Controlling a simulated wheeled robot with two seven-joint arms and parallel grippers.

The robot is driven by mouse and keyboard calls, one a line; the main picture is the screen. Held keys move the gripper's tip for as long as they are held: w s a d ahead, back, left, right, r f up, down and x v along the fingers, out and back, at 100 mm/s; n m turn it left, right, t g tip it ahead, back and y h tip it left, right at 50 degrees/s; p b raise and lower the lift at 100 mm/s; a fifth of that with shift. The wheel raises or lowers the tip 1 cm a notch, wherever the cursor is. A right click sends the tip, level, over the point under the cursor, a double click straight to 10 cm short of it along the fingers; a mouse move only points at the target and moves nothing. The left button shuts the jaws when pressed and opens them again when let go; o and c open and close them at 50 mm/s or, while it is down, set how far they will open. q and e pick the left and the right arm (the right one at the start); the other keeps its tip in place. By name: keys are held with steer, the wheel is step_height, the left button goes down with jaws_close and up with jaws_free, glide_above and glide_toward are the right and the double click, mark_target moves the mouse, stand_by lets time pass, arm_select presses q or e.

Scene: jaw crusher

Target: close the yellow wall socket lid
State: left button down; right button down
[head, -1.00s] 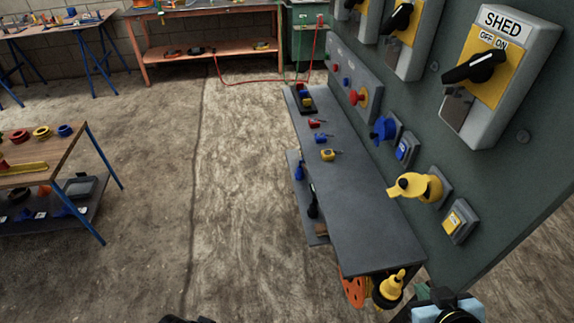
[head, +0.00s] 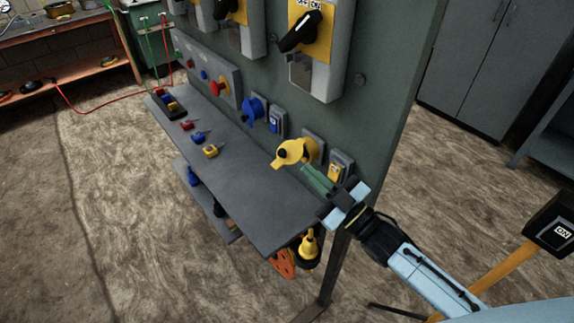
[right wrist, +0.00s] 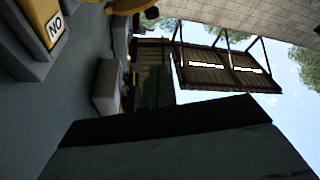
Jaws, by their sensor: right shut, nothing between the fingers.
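The yellow wall socket (head: 311,149) is mounted on the grey-green panel. Its yellow lid (head: 287,154) stands open, sticking out to the left of the socket. My right gripper (head: 312,178) is shut and empty, its greenish fingers just below and in front of the socket, near the yellow switch. I cannot tell whether it touches anything. In the right wrist view, my fingers (right wrist: 170,140) fill the lower part, and a yellow piece (right wrist: 130,5), probably the socket, is cut off at the top edge. My left gripper is not in view.
A yellow switch (head: 335,172) sits right of the socket; it also shows in the right wrist view (right wrist: 55,28). A blue socket (head: 253,110) is to the left.

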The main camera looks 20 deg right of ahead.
step_height(320, 180, up, 3)
glide_above(289, 165)
steer(key=a, duration=0.2)
steer(key=shift+d+f, duration=0.25)
steer(key=shift+f, duration=0.4)
steer(key=shift+d+f, duration=0.3)
steer(key=shift+f, duration=0.35)
steer(key=shift+d+f, duration=0.25)
steer(key=shift+f, duration=0.4)
steer(key=shift+f+n+b, duration=0.3)
steer(key=shift+n, duration=0.4)
steer(key=shift+f+n+g+y, duration=0.5)
steer(key=shift+f+n+g, duration=0.1)
steer(key=shift+n, duration=0.7)
steer(key=shift+d+f+n+g+y+b, duration=0.15)
steer(key=shift+f+n+g, duration=0.25)
steer(key=shift+n, duration=0.5)
steer(key=shift+f+n+g+y+b, duration=0.15)
steer(key=shift+f+n+g+b, duration=0.2)
steer(key=shift+n, duration=0.55)
steer(key=shift+f, duration=0.1)
